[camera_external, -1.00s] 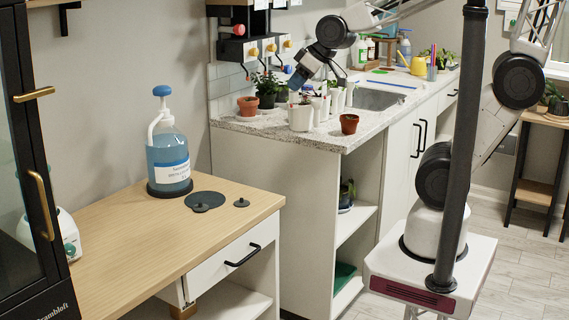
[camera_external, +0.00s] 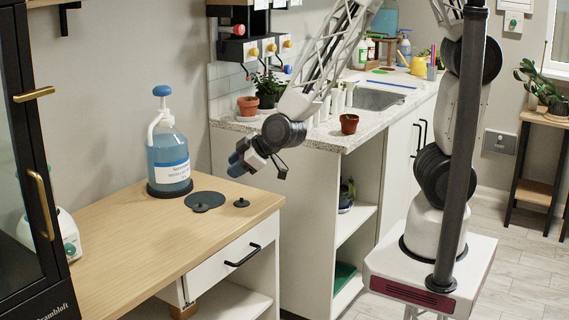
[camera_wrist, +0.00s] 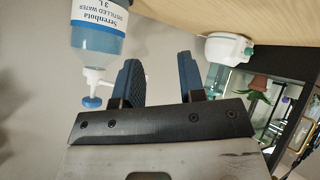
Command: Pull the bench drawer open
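The bench drawer (camera_external: 217,270) has a white front and a black bar handle (camera_external: 243,255). It looks shut, below the wooden bench top (camera_external: 150,235). My gripper (camera_external: 236,164) is in the air above the back right of the bench, higher than the handle and apart from it. In the wrist view, the two blue fingers of my gripper (camera_wrist: 160,75) stand apart with nothing between them. The drawer and its handle are not seen in the wrist view.
A blue distilled water bottle (camera_external: 169,150) stands at the back of the bench, left of my gripper; it also shows in the wrist view (camera_wrist: 98,38). A stone-topped counter (camera_external: 290,138) with pots adjoins behind. Space before the drawer looks clear.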

